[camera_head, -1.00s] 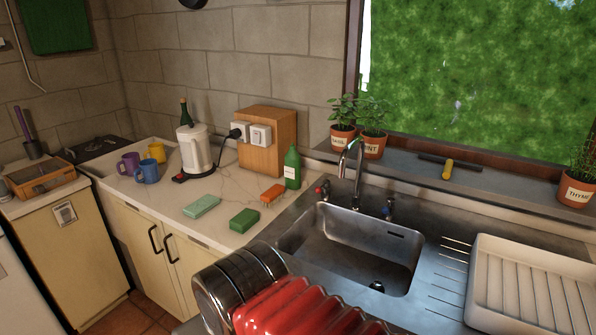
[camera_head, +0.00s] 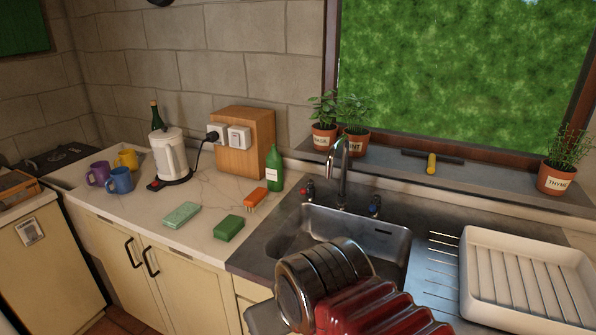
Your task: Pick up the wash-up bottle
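The green wash-up bottle (camera_head: 275,169) with a white label stands upright on the pale worktop, at its right end beside the sink. It is just right of the wooden socket box (camera_head: 258,145) and behind an orange brush (camera_head: 256,199). Nothing hides it. My arm's red ribbed part and metal rings show at the bottom centre, in front of the sink. My gripper is out of view, so its state does not show.
The steel sink (camera_head: 300,240) with its tap (camera_head: 342,165) lies right of the bottle. A green sponge (camera_head: 229,228) and a pale green block (camera_head: 181,214) lie in front. A white kettle (camera_head: 168,155), mugs and a darker bottle (camera_head: 155,116) stand left. A white drainer (camera_head: 525,275) is far right.

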